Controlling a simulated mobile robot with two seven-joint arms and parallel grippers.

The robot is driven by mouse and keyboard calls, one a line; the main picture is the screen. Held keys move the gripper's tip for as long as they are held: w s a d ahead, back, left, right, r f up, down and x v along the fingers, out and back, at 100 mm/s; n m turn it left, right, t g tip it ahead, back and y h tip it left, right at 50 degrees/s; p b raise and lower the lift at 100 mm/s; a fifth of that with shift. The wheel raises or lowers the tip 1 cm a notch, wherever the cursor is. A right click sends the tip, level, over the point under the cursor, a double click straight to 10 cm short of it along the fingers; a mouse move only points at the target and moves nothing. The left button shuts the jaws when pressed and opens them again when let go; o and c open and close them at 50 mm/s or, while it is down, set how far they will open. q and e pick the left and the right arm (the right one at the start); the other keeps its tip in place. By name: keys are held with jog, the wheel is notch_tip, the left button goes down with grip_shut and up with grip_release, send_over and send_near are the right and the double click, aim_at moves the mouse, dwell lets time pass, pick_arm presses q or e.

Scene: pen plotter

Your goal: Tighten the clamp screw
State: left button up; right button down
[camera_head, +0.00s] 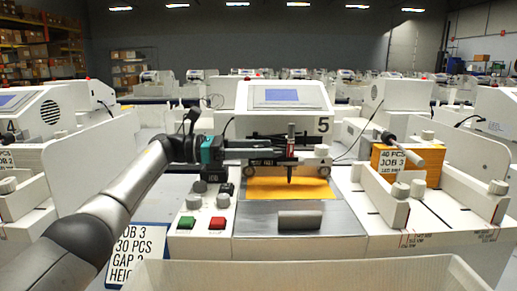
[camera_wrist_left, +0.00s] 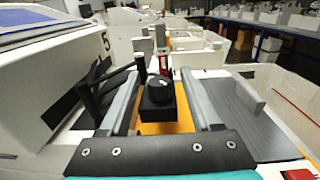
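The plotter marked 5 (camera_head: 323,125) stands in the middle of the head view. Its carriage holds an upright pen (camera_head: 291,142) with a red band above an orange sheet (camera_head: 300,188). My left gripper (camera_head: 252,150) reaches in from the left to the carriage, its teal body left of the pen. In the left wrist view, a black block with a round black knob (camera_wrist_left: 159,90), apparently the clamp screw, sits between the fingers of my left gripper (camera_wrist_left: 163,85). The fingers are spread, with orange showing on both sides of the block. My right gripper is not in view.
A control panel has a green button (camera_head: 187,222), a red button (camera_head: 217,222) and grey knobs. A white bin (camera_head: 160,275) spans the front edge. A job sign (camera_head: 138,248) is front left.

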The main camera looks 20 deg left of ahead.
pick_arm(q)
jog(key=v, duration=0.9)
jog(key=shift+a+p, duration=0.35)
jog(key=shift+p, duration=0.05)
jog(key=shift+v, duration=1.2)
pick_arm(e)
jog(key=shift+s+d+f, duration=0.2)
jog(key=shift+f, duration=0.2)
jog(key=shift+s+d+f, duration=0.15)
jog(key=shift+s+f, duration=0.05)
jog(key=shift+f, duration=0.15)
pick_arm(q)
jog(key=shift+s, duration=0.1)
